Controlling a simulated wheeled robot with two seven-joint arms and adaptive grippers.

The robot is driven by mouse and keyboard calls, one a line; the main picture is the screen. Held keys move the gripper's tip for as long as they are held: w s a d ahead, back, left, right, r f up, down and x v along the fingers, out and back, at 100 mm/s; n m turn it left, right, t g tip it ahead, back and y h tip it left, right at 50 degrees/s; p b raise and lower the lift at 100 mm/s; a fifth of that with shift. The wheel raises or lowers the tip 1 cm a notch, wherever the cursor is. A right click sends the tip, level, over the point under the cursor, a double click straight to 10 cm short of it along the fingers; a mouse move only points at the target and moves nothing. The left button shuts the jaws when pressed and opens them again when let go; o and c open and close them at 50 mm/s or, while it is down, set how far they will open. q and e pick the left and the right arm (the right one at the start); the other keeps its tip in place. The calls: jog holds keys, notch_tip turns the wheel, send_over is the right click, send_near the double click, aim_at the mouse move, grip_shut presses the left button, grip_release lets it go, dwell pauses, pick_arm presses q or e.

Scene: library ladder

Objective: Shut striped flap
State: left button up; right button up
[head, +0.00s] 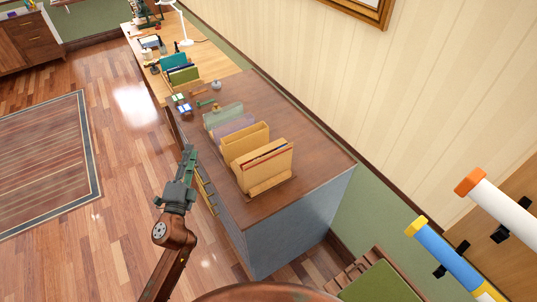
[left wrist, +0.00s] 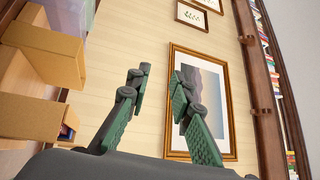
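My left gripper (head: 188,158) is beside the front long edge of a wooden-topped cabinet (head: 318,172). In the left wrist view, the left gripper's green fingers (left wrist: 159,74) stand apart with nothing between them. A narrow strip with light and dark parts (head: 207,190) shows on the cabinet's front side, just right of the gripper. I cannot tell whether it is the striped flap, or how far any flap stands open. The cabinet front is seen steeply and partly hidden by my gripper. My right gripper is in neither view.
Tan file holders (head: 267,163) stand upright on the cabinet top, also close at left in the left wrist view (left wrist: 42,85). A lighter desk (head: 212,62) adjoins behind. White and blue tubes (head: 450,255) are at lower right. Floor left of the cabinet is clear up to a rug (head: 45,160).

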pick_arm(q)
jog(key=w+d+r+m+g+h, duration=0.1)
jog(key=d+r+m+g+h, duration=0.15)
jog(key=d+m+h, duration=0.55)
jog(key=w+d+r+m+g+h, duration=0.25)
jog(key=d+m+h, duration=0.25)
jog(key=d+m, duration=0.55)
notch_tip(320, 180, down, 5)
jog(key=d+m+g, duration=0.2)
jog(key=m+g, duration=0.3)
jog(key=m, duration=0.3)
jog(key=m+g+y, duration=0.2)
jog(key=m+y, duration=0.1)
send_near(269, 157)
jog(key=shift+w+d+r+n, duration=0.15)
jog(key=shift+w+d+r, duration=0.05)
jog(key=shift+w+d, duration=0.25)
jog(key=shift+w+d+r+n, duration=0.1)
jog(key=shift+w+d+r, duration=0.05)
jog(key=shift+w+d, duration=0.25)
jog(key=shift+w+d+f+g, duration=0.1)
jog(key=shift+w+f+g, duration=0.1)
jog(key=shift+g, duration=0.1)
jog(key=x, duration=0.7)
jog(key=shift+d+p, duration=0.1)
jog(key=shift+p, duration=0.25)
jog(key=shift+c, duration=0.5)
grip_shut()
